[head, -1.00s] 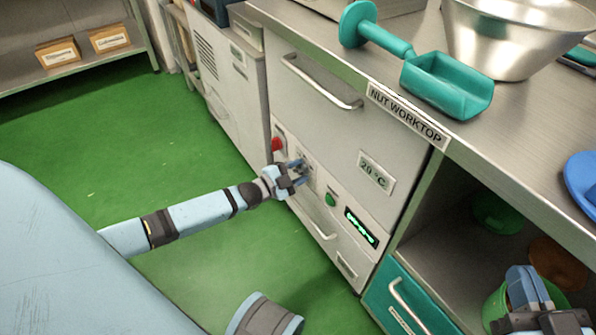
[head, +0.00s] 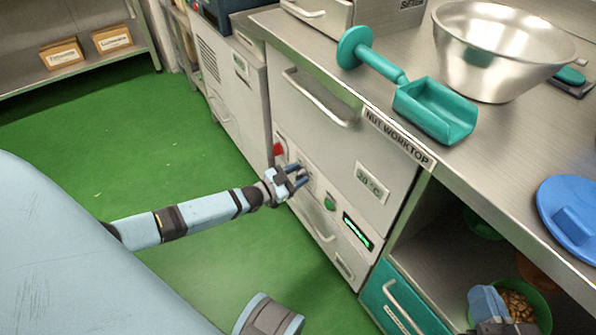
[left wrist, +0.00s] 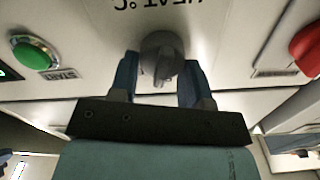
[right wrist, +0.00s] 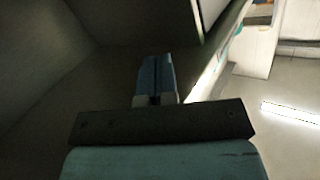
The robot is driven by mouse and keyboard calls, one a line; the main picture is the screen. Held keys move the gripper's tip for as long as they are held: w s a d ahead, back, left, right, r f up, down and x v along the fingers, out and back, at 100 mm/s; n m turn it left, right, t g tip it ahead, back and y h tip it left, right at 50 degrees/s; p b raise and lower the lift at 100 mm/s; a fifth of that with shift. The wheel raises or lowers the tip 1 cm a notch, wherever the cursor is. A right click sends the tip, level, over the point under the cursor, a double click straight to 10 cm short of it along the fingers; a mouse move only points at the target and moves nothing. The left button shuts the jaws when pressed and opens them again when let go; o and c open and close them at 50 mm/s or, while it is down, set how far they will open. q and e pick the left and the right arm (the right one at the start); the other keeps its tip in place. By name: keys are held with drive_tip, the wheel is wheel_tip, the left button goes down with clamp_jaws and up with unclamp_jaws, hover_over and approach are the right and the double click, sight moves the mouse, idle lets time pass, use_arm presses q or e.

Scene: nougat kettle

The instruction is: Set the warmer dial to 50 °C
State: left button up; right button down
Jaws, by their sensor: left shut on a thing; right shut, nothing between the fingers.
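The warmer (head: 335,150) is a light grey front under the worktop, with a "20 °C" plate (head: 372,183). Its dial (left wrist: 160,58) is a round grey knob seen in the left wrist view, below partly cut-off "HEAT °C" lettering. My left gripper (head: 300,176) is at the panel, and in the left wrist view its fingers (left wrist: 160,80) are closed on both sides of the dial. The dial's setting cannot be read. My right gripper (right wrist: 157,78) is shut and empty, near the open shelf at the lower right of the head view.
A green start button (head: 329,204), a red button (head: 279,149) and a green-lit display (head: 357,231) flank the dial. A teal scoop (head: 436,109), a steel bowl (head: 495,55) and a blue lid (head: 572,215) are on the worktop. A green bowl of nuts (head: 536,303) sits on the shelf.

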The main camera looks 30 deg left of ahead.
use_arm(q)
drive_tip(key=shift+a+n+p, duration=0.15)
drive_tip(key=shift+n+p, duration=0.35)
drive_tip(key=shift+n, duration=1.1)
use_arm(e)
drive_tip(key=shift+w+d+r+t, duration=0.1)
drive_tip(key=shift+r+t, duration=0.4)
drive_tip(key=shift+r, duration=0.75)
use_arm(q)
drive_tip(key=o, duration=0.9)
